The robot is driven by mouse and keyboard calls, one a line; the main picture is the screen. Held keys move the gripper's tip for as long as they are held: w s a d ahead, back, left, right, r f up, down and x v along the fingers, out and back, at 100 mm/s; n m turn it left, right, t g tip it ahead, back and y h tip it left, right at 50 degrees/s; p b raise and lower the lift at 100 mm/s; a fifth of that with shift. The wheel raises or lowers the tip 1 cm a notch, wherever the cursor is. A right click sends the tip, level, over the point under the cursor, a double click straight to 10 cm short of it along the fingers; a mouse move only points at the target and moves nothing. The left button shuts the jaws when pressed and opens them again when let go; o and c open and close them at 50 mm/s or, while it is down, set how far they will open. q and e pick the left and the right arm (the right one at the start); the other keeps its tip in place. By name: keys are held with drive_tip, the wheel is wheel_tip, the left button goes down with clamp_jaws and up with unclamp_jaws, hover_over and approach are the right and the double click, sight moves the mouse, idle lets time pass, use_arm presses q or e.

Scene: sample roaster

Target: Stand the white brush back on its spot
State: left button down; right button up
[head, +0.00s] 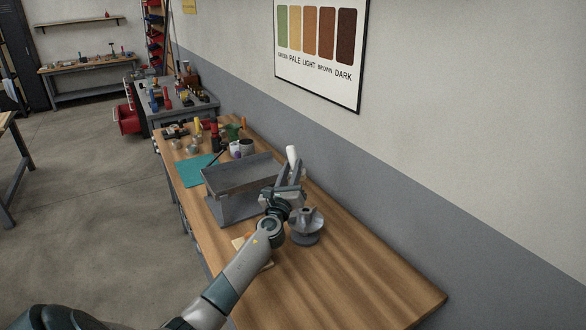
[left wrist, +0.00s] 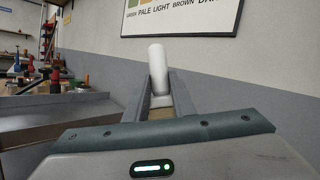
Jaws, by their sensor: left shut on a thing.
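The white brush (head: 292,154) stands out above the fingers of my left gripper (head: 291,172), over the wooden bench near the wall. My left gripper is shut on it. In the left wrist view the white brush (left wrist: 158,66) is upright with a slight tilt between the two fingers of the left gripper (left wrist: 160,88). The brush's own spot cannot be made out. My right gripper is not in view.
A grey metal tray-like housing (head: 240,175) stands left of my gripper. A grey round fixture (head: 306,226) stands to the right. A teal mat (head: 194,171) and several small items lie farther back. The bench's (head: 370,275) near right part is clear.

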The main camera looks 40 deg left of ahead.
use_arm(q)
drive_tip(key=shift+a, duration=0.15)
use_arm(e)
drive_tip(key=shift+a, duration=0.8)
